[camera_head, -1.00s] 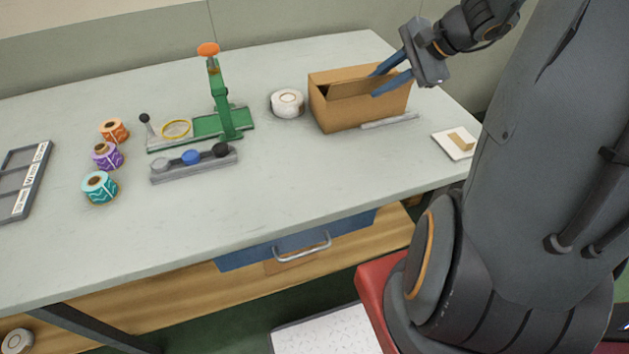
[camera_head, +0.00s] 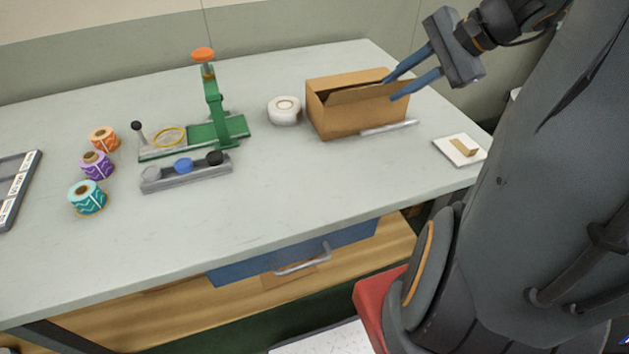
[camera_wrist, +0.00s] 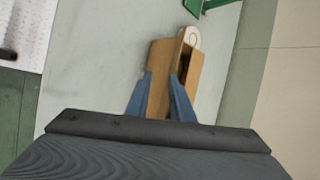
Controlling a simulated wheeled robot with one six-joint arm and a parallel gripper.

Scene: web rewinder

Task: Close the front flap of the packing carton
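The brown packing carton (camera_head: 350,120) stands at the back right of the table. Its front flap (camera_head: 365,94) slants up from the front wall and covers part of the opening; a narrow dark gap shows behind it. My gripper (camera_head: 389,89) is open, its two blue fingers at the carton's right end, near the flap's right end. I cannot tell whether a finger touches the flap. In the wrist view, the carton (camera_wrist: 160,98) lies beyond and between the open fingers (camera_wrist: 161,75), with a dark slot along its right part. Nothing is seen held.
A white tape roll (camera_head: 284,110) sits left of the carton. A grey bar (camera_head: 388,128) lies in front of it, and a white pad (camera_head: 460,150) to the right. A green press (camera_head: 213,110) stands farther left. The front middle of the table is clear.

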